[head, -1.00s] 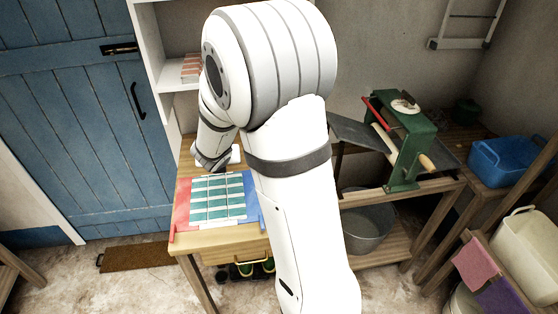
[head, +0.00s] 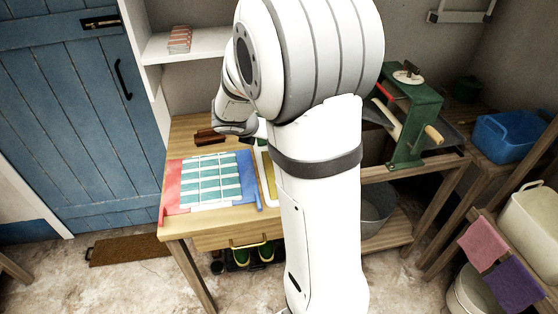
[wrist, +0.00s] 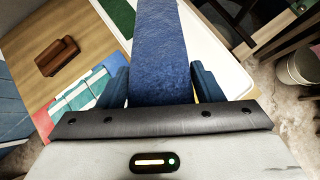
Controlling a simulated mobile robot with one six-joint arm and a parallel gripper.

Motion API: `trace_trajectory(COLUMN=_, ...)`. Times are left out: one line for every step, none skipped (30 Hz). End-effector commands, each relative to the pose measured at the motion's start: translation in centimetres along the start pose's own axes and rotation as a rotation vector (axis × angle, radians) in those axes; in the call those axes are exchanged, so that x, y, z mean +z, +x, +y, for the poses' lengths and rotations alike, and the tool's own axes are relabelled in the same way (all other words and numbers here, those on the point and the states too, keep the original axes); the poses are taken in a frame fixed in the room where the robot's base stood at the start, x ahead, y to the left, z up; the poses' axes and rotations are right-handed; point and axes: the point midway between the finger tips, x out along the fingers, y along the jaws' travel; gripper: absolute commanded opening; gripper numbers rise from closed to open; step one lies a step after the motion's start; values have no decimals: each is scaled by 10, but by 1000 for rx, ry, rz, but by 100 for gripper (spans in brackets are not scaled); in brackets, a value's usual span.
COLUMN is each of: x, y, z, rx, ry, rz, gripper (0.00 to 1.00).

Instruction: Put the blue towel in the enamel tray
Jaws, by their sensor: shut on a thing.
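The blue towel (wrist: 160,55) is a long strip in the middle of the wrist view. My gripper (wrist: 160,84) is shut on its near end, with a finger on each side. The white-rimmed enamel tray (wrist: 215,55) lies below and behind the towel in the wrist view; I cannot tell whether they touch. In the head view, part of the tray (head: 258,178) shows on the wooden table, with something yellow in it. My arm covers the rest of the tray, the towel and my fingertips there.
A green mangle (head: 416,125) stands right, near a blue tub (head: 505,138).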

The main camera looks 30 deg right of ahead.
Motion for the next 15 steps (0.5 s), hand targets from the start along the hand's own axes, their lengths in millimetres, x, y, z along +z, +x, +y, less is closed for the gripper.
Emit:
trace_trajectory(x=-8, y=13, z=-13, rx=-40, ry=43, rz=-2, gripper=44)
trace_trajectory(x=-9, y=15, z=-20, rx=-60, ry=65, rz=-1, gripper=44)
trace_trajectory(x=-10, y=17, z=-28, rx=-85, ry=90, rz=-2, gripper=44)
trace_trajectory(x=-11, y=18, z=-32, rx=-101, ry=107, rz=-1, gripper=44)
trace_trajectory(x=-12, y=19, z=-37, rx=-115, ry=119, rz=-2, gripper=44)
trace_trajectory(x=-12, y=20, z=-41, rx=-129, ry=133, rz=-1, gripper=44)
trace_trajectory(x=-14, y=21, z=-44, rx=-137, ry=141, rz=0, gripper=44)
trace_trajectory(x=-16, y=23, z=-45, rx=-144, ry=146, rz=0, gripper=44)
trace_trajectory(x=-20, y=27, z=-47, rx=-150, ry=151, rz=0, gripper=44)
trace_trajectory(x=-23, y=30, z=-48, rx=-153, ry=152, rz=1, gripper=44)
trace_trajectory(x=-28, y=34, z=-48, rx=-154, ry=154, rz=2, gripper=44)
trace_trajectory(x=-34, y=40, z=-48, rx=-155, ry=152, rz=3, gripper=44)
trace_trajectory(x=-38, y=44, z=-48, rx=-154, ry=152, rz=3, gripper=44)
trace_trajectory(x=-42, y=48, z=-48, rx=-153, ry=152, rz=2, gripper=44)
trace_trajectory(x=-46, y=53, z=-47, rx=-153, ry=152, rz=2, gripper=44)
